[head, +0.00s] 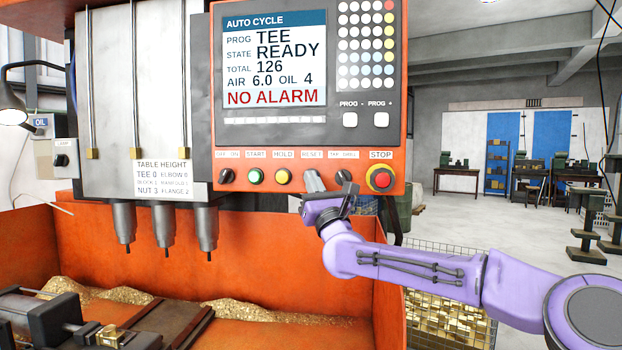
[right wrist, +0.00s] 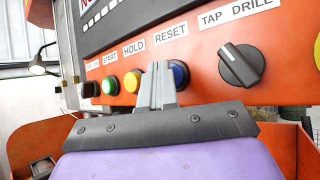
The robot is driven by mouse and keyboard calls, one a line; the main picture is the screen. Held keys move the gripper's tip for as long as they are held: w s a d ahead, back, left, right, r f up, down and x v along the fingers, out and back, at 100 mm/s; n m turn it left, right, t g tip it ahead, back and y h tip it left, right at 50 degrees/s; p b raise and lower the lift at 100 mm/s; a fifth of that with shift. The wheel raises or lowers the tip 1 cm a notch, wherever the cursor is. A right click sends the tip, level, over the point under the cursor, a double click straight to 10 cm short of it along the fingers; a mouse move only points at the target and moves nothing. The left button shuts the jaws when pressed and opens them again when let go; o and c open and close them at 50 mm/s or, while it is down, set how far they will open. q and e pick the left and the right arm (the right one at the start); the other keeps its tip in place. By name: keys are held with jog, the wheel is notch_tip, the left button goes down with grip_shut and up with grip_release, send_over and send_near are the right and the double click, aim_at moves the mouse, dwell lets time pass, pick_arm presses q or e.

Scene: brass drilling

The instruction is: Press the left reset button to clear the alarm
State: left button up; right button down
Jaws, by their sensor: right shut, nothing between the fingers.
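The control panel (head: 300,135) is orange and grey, with a row of labelled controls along its lower edge. The RESET label (head: 312,154) has my right gripper (head: 313,181) directly below it. Its grey fingers are shut together with nothing between them, and they point at the panel. In the right wrist view a blue button (right wrist: 181,74) under the RESET label shows partly behind the fingertips (right wrist: 158,72). The fingers overlap it; I cannot tell whether they touch it. The screen (head: 273,60) reads "NO ALARM" and "READY". My left gripper is out of view.
Beside RESET sit a yellow HOLD button (head: 283,176), a green START button (head: 256,175), a black tap/drill knob (head: 344,176) and a red STOP button (head: 381,178). Drill spindles (head: 164,228) hang at the left. A wire basket (head: 447,312) of brass parts stands below my right arm.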

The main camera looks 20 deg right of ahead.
jog(key=shift+s+a+b, duration=0.35)
jog(key=shift+s+b, duration=0.35)
jog(key=shift+s, duration=0.05)
jog(key=s+b, duration=0.1)
jog(key=s+a+b, duration=0.1)
jog(key=s, duration=0.1)
jog(key=s+a+b, duration=0.1)
jog(key=shift+s+a, duration=0.1)
jog(key=shift+s, duration=0.15)
dwell(0.4)
